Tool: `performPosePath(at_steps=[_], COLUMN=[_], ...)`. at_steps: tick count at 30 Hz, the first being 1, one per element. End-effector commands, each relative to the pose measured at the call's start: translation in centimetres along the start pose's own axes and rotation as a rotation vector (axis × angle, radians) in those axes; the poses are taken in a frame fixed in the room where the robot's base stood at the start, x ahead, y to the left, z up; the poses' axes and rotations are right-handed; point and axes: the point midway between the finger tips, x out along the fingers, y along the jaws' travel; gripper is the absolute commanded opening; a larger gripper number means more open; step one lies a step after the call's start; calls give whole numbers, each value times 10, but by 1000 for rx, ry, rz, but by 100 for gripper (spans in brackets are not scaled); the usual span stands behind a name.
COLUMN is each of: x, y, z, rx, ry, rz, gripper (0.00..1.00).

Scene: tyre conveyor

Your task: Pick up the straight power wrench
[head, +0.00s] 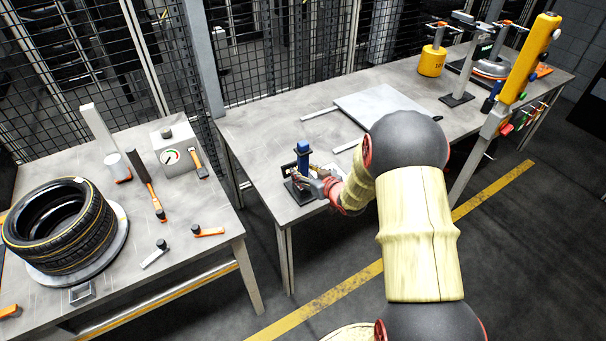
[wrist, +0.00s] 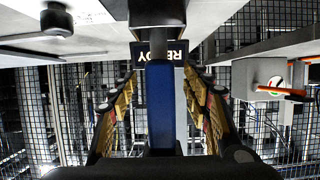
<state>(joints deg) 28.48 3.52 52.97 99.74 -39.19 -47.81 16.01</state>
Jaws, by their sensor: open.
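The straight power wrench (head: 303,155) is a blue upright tool on a small dark stand (head: 297,192) near the left end of the middle table. In the wrist view its blue body (wrist: 160,105) lies between the two fingers, with a dark part above it in the picture. My gripper (head: 312,182) is open at the wrench, and its yellow-padded fingers (wrist: 160,110) stand on either side of the blue body. Gaps show between the pads and the wrench. A READY sign (wrist: 178,50) shows behind it. My gripper partly hides the lower wrench in the head view.
The table (head: 260,130) carries a flat grey plate (head: 385,105) behind the wrench. On the left table, tyres (head: 60,225), a hammer (head: 145,180) and a gauge box (head: 175,155) stand. A wire mesh fence (head: 280,50) runs behind. A yellow-and-grey post (head: 525,65) stands to the right.

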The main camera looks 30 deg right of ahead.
Motion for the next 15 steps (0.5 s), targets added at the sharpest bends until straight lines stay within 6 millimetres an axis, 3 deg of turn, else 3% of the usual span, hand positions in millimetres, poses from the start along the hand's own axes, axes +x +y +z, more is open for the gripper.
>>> performPosePath(at_steps=[3,11,15], x=[11,13,13], y=[0,0,0], z=[0,-1,-1], rx=[0,0,0], ry=[2,1,1], rz=[0,1,1], gripper=[48,48,41])
